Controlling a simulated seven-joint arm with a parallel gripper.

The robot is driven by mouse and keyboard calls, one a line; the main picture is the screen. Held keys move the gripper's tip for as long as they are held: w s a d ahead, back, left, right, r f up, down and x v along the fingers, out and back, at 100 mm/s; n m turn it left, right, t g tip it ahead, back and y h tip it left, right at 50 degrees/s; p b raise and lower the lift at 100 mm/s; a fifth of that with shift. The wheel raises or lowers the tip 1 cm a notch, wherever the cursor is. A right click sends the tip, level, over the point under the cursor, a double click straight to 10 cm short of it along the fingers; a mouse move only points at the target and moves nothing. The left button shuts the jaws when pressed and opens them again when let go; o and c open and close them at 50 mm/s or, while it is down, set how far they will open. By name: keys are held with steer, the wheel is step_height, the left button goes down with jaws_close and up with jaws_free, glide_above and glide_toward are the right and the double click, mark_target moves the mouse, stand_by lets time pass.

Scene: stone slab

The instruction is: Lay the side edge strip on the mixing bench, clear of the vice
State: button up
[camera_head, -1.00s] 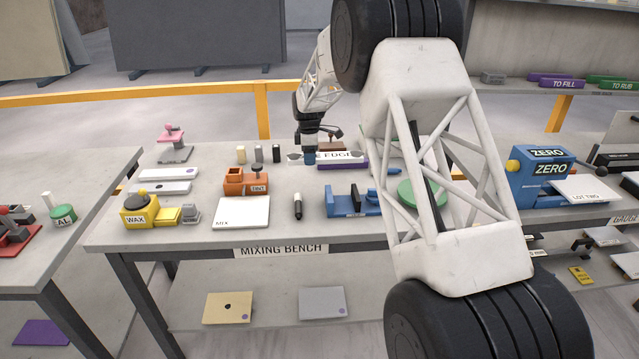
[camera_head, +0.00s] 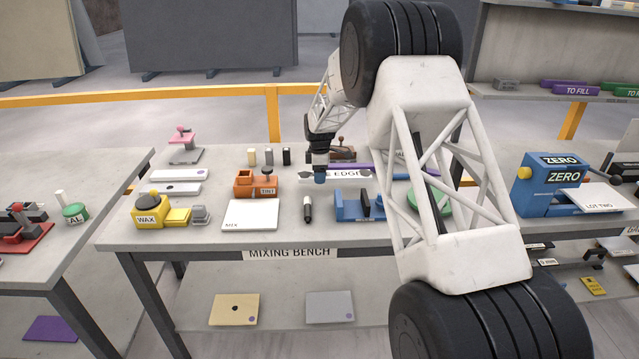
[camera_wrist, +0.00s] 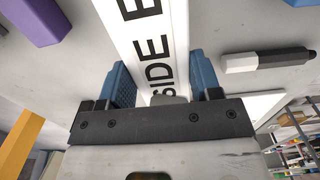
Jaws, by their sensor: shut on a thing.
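The side edge strip (camera_head: 350,175) is a white bar with black lettering, over the back middle of the mixing bench (camera_head: 290,232). My gripper (camera_head: 320,178) is shut on it near its left end. In the wrist view the strip (camera_wrist: 150,32) runs between the blue fingertips of my gripper (camera_wrist: 168,92) and away from me. The blue vice (camera_head: 346,207) stands in front of the strip, toward the bench's front edge, and looks apart from it. I cannot tell whether the strip touches the bench top.
A purple bar (camera_head: 352,167) lies just behind the strip. A black-and-white marker (camera_head: 308,209), a white plate (camera_head: 250,215) and an orange holder (camera_head: 255,184) are left of the vice. A green disc (camera_head: 412,199) is at its right, partly behind my arm.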

mark_target(320, 189)
steer(key=shift+f, duration=1.8)
steer(key=shift+f, duration=0.1)
steer(key=o, duration=1.3)
steer(key=shift+f, duration=0.1)
step_height(320, 189, up, 12)
steer(key=shift+r, duration=0.15)
steer(key=shift+r, duration=0.1)
